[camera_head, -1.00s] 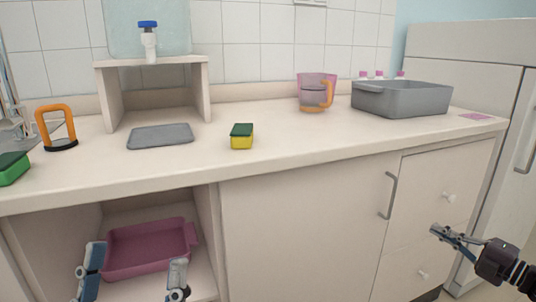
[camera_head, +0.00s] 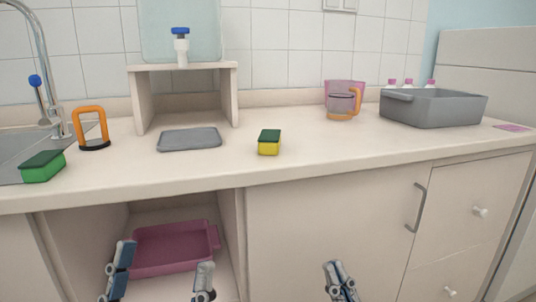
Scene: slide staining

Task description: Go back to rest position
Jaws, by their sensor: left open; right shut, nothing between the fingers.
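My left gripper (camera_head: 158,284) is at the bottom left of the head view, its two fingers wide apart and nothing between them. It is in front of the open cabinet compartment, and the pink tray (camera_head: 165,262) shows behind it. My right gripper (camera_head: 340,280) is at the bottom centre, its fingers together and empty, in front of the closed cabinet door (camera_head: 310,225). Both grippers are below the worktop edge. Neither is seen touching anything.
The worktop (camera_head: 330,160) holds a green sponge (camera_head: 43,168), an orange-handled tool (camera_head: 91,128), a grey tray (camera_head: 189,140), a yellow-green sponge (camera_head: 269,143), a pink jug (camera_head: 342,100) and a grey basin (camera_head: 433,108). A door handle (camera_head: 416,208) sticks out at right.

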